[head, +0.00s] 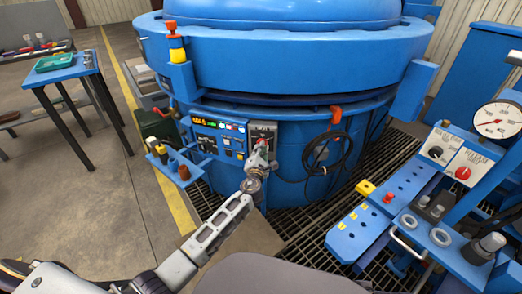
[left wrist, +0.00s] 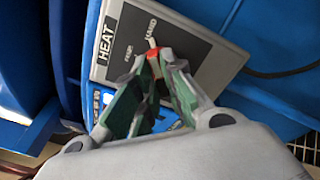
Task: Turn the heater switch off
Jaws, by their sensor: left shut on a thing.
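The heater switch plate, a grey plate marked HEAT (left wrist: 115,42), fills the upper middle of the left wrist view; in the head view the same plate (head: 265,129) sits on the front of the blue furnace, right of the control panel. A small red tip of the switch (left wrist: 153,43) shows at the fingertips, near the word HAND. My left gripper (left wrist: 155,60) is shut on the switch, its fingers hiding most of it. In the head view my left gripper (head: 261,148) reaches the plate from below. The switch's exact position cannot be told. My right gripper is not in view.
The blue furnace (head: 290,50) stands ahead. A control panel (head: 220,138) with lit display is left of the plate. A hanging black cable (head: 330,150) is on the right. A blue bench (head: 375,215) with knobs and a gauge (head: 496,120) stands at right; a table (head: 70,72) at left.

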